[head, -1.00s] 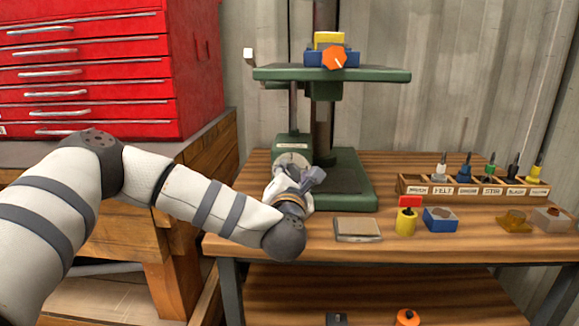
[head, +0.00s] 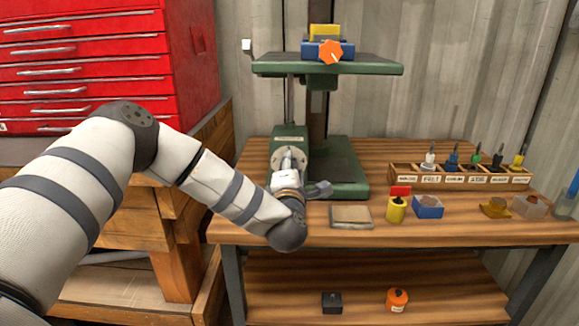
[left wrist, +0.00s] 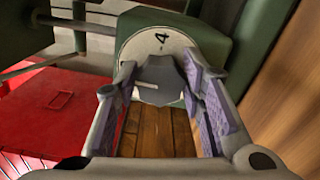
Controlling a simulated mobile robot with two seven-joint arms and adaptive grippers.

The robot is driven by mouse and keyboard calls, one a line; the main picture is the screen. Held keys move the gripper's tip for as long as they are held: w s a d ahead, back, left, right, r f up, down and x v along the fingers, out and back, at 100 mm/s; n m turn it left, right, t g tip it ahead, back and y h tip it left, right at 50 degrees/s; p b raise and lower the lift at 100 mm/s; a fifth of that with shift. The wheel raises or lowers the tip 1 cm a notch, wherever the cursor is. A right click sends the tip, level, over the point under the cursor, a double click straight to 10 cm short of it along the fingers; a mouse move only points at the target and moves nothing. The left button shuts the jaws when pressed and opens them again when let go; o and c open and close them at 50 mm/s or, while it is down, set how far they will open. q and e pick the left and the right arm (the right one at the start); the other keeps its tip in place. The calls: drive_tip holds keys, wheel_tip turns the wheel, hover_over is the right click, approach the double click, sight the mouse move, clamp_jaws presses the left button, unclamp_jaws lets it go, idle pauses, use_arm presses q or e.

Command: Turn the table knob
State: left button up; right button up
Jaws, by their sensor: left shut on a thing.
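The green drill-press-like stand holds a green gearbox (head: 290,135) with a round pale dial (head: 277,158) on its front. In the left wrist view the dial (left wrist: 137,47) shows a "4" near its top, and a grey knob (left wrist: 160,80) sits at its centre. My left gripper (head: 291,160) is at the dial. In the left wrist view its purple-padded fingers (left wrist: 162,88) are on either side of the knob and shut on it. The green table (head: 330,65) is raised above, on the column. In the head view the gripper hides most of the knob. My right gripper is not in view.
On the wooden bench (head: 430,232) stand a flat grey-framed plate (head: 351,216), a yellow pot (head: 396,209), a blue block (head: 428,206) and a labelled rack (head: 460,174). A blue vise with an orange knob (head: 330,51) sits on the green table. A red tool chest (head: 85,60) stands left.

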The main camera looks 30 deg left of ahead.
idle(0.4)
use_arm(q)
drive_tip(key=o, duration=1.1)
drive_tip(key=shift+o, duration=0.2)
drive_tip(key=v, duration=1.2)
drive_tip(key=shift+s+a, duration=0.1)
